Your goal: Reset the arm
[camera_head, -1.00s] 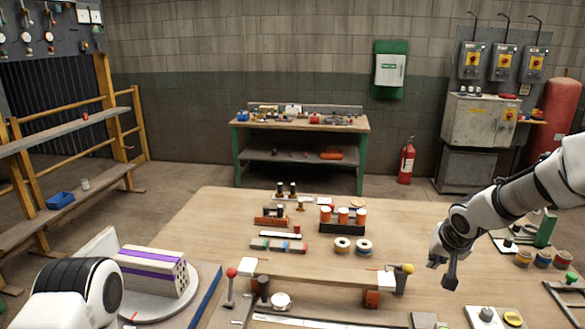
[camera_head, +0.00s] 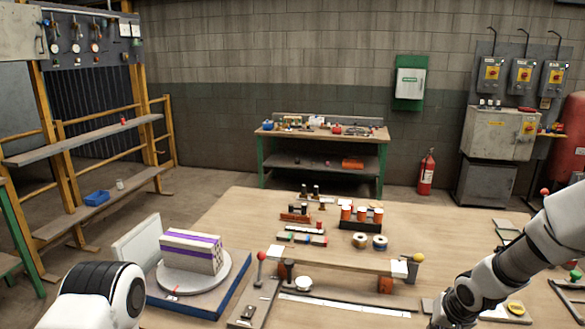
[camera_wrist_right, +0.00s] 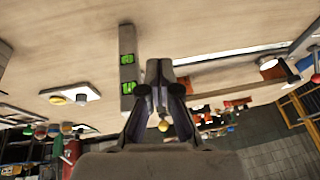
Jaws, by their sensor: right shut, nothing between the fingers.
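The hollow brick (camera_head: 190,256), pale with purple bands, rests on a round grey turntable (camera_head: 236,272) at the left of the table in the head view. My right gripper hangs low at the right of the table, and only its upper part shows at the bottom edge of the head view. In the right wrist view my right gripper (camera_wrist_right: 159,68) is shut and empty, its fingers together above the bench. My left arm shows at the lower left of the head view, but its gripper is out of the picture. Nothing touches the brick.
The wooden table (camera_head: 235,212) carries a raised bar (camera_head: 335,263), several spools (camera_head: 360,240), small block racks and a grey level (camera_wrist_right: 128,73) with green vials. A green workbench (camera_head: 325,160) and a red extinguisher (camera_head: 426,172) stand behind. The table's far left is clear.

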